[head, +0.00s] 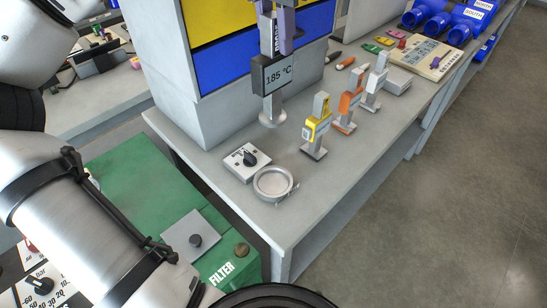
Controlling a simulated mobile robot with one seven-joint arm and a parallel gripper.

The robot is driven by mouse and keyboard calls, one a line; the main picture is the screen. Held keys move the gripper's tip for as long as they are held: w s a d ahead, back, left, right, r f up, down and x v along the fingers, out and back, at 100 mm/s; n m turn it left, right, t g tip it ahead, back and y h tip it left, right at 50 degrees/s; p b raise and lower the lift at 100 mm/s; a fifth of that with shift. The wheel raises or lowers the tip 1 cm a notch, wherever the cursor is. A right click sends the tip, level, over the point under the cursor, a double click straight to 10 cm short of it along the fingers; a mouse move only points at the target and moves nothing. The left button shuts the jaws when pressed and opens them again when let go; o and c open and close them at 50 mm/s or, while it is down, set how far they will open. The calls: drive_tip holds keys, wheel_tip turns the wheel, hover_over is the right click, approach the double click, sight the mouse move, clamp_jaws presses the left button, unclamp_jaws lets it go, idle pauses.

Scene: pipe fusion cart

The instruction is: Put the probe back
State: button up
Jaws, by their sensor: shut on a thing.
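A grey post stand with a display reading 185 °C (278,75) stands on the grey bench, in front of a cabinet. A purple piece (286,32) sits at the right side of its upper post, and the top is cut off by the frame edge. I cannot tell whether this is the probe. My gripper is not in view; only white and black links of my arm show at the left and bottom. What it holds is hidden.
A yellow tool (317,122), an orange tool (349,103) and a white tool (374,82) stand upright on the bench. A round metal dish (273,184) and a knob box (246,162) lie near its front corner. A green FILTER unit (150,185) is at left.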

sight(270, 82)
wheel_tip(270, 82, down, 20)
drive_tip(key=p, duration=0.3)
drive_tip(key=shift+r, duration=0.2)
drive_tip(key=shift+f, duration=0.2)
drive_tip(key=o, duration=0.9)
drive_tip(key=shift+s, duration=0.1)
drive_tip(key=shift+r, duration=0.15)
drive_tip(key=r, duration=0.4)
drive_tip(key=r+b, duration=0.1)
drive_tip(key=r, duration=0.3)
drive_tip(key=s+a+r+b, duration=0.1)
drive_tip(key=r, duration=0.3)
